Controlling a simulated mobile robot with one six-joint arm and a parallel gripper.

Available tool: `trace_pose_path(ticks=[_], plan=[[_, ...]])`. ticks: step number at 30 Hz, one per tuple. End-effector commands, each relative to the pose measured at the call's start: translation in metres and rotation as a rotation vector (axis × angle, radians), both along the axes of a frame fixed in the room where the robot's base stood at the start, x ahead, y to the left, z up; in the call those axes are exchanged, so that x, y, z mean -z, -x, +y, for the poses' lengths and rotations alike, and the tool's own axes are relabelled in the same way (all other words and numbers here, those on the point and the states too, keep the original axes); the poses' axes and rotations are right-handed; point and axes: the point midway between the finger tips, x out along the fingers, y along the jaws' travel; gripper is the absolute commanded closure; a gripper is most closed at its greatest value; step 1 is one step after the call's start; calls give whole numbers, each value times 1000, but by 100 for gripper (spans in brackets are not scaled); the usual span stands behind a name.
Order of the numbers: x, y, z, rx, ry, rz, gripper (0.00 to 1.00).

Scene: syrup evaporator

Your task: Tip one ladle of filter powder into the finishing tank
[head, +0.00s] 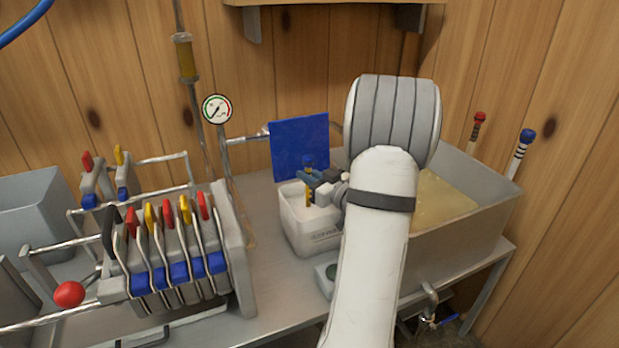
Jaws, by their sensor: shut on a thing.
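The white tub of filter powder (300,236) stands on the bench left of the finishing tank, with white powder inside. My gripper (313,182) is over the tub, shut on the ladle handle. The finishing tank (470,235) is a grey open box holding pale yellow liquid. My arm hides its left part.
A blue panel (300,145) stands upright behind the tub. A filter press with coloured handles (170,260) and a red ball knob (68,294) fills the left. A gauge (216,109) stands behind. Two capped rods (521,152) rise behind the tank. A shelf (335,3) hangs above.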

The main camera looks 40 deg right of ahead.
Motion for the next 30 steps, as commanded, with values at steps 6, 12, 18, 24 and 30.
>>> trace_pose_path(ticks=[6,12,18,24,30], plan=[[-36,-3,0,-4,13,-20,100],[-56,-3,0,-3,13,-18,100],[-73,-2,0,-2,8,-12,100],[-92,-1,-1,-1,8,-10,100],[-112,-1,-1,-1,7,-9,100]])
